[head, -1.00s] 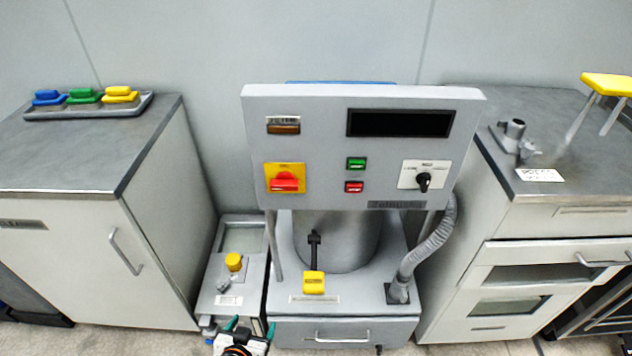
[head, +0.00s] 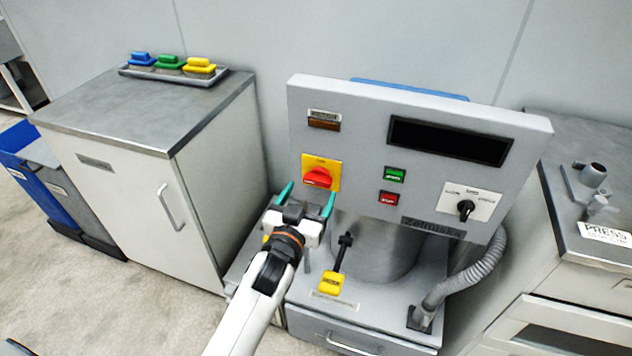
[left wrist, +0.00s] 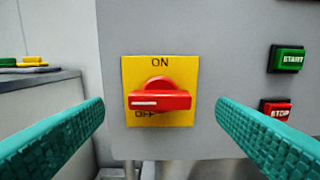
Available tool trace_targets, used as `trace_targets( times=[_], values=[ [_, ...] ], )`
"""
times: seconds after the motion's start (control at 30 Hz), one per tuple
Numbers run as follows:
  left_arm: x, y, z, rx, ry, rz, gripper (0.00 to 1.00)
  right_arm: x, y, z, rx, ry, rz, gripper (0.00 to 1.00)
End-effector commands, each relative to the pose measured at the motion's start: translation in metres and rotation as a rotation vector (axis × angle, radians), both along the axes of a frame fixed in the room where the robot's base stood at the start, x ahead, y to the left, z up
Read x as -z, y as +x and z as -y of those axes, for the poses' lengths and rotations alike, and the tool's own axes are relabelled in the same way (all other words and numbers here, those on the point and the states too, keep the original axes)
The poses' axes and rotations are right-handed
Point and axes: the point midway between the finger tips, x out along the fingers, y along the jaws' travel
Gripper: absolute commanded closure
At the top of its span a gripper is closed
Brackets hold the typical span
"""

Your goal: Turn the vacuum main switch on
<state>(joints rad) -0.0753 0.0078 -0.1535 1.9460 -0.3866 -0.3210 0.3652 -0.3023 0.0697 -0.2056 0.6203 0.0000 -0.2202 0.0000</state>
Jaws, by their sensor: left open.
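The vacuum main switch is a red rotary knob (head: 318,177) on a yellow plate (head: 333,163) at the lower left of the grey control panel (head: 360,115). In the left wrist view the red knob (left wrist: 160,101) lies level, its white mark pointing left, with ON printed above and OFF at lower left. My left gripper (head: 308,198) is open, its teal fingers pointing at the panel just below and in front of the knob. In the left wrist view the fingers stand on either side of the knob, apart from it. My right gripper is not in view.
A green START button (head: 395,174) and a red STOP button (head: 389,199) sit right of the switch. A black selector knob (head: 466,208) is farther right. A yellow-handled lever (head: 332,283) stands below the panel, and a cabinet (head: 130,190) stands at left.

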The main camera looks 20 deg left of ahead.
Motion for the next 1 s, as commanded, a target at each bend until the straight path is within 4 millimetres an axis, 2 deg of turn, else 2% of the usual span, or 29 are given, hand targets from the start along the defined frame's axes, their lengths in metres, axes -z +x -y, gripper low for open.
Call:
trace_targets(
  times=[0.1,0.3,0.63,0.67,0.9,0.93,1.0],
  values=[
    [-0.001,0.022,0.001,0.0,0.001,0.001,0.2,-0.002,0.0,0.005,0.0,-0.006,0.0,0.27],
    [0.0,0.041,0.001,0.0,0.001,0.0,0.2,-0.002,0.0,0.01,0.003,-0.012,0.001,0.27],
    [0.001,0.045,0.002,0.0,0.0,-0.001,0.2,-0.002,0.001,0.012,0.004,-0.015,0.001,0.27],
    [0.001,0.045,0.002,0.0,0.0,-0.001,0.22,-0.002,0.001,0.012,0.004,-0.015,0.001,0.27],
    [0.001,0.045,0.002,0.0,0.0,-0.001,0.61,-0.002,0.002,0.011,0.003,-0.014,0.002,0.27],
    [0.0,0.045,0.002,0.0,0.0,-0.001,0.65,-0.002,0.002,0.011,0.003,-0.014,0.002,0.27],
    [0.0,0.045,0.002,0.001,0.001,-0.001,0.65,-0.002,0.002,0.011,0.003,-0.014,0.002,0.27]
  ],
)
